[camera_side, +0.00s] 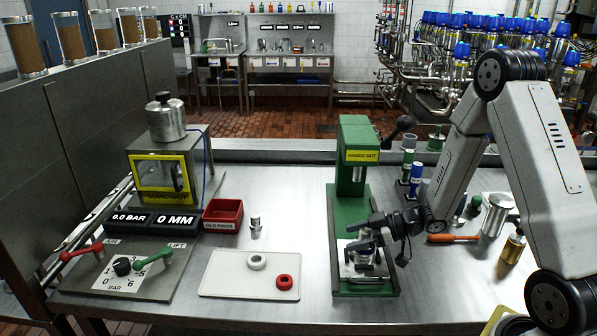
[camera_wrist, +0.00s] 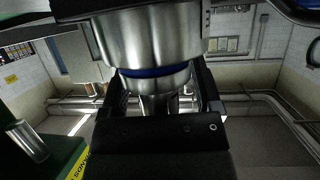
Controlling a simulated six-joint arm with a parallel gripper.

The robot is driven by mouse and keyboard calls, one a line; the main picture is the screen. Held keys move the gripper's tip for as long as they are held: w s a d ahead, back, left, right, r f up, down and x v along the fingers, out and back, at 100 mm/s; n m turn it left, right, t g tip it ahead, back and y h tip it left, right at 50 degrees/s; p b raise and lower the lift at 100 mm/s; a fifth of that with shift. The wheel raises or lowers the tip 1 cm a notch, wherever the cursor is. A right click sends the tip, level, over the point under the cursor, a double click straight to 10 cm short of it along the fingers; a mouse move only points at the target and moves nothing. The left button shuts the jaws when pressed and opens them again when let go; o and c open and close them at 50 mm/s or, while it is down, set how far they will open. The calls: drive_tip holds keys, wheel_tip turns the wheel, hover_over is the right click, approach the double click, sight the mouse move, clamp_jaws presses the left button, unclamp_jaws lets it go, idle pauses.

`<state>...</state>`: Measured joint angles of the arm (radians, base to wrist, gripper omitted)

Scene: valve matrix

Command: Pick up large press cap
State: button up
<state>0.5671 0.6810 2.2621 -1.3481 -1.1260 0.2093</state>
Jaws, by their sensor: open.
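My gripper (camera_side: 364,246) is at the green press (camera_side: 357,150), low in front of its column and just above its base. In the wrist view my gripper (camera_wrist: 161,95) is open, with a dark finger on each side of a shiny metal cylindrical part (camera_wrist: 150,40). That part has a blue band and a narrower metal section below it. I cannot tell from these views whether it is the large press cap, or whether the fingers touch it. In the side view the gripper partly hides the small metal pieces at the press base.
A pale tray (camera_side: 225,278) holds a white ring (camera_side: 257,262) and a red ring (camera_side: 285,282). A red bin (camera_side: 222,214) stands beside the gauge displays. A silver cup (camera_side: 497,210) and an orange-handled tool (camera_side: 453,238) lie right of the press. The table between tray and press is clear.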

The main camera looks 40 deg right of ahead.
sight(356, 240)
clamp_jaws()
idle(0.3)
drive_tip(key=shift+r, duration=0.15)
wheel_tip(356, 240, up, 10)
idle(0.9)
drive_tip(key=shift+w, duration=0.15)
idle(0.5)
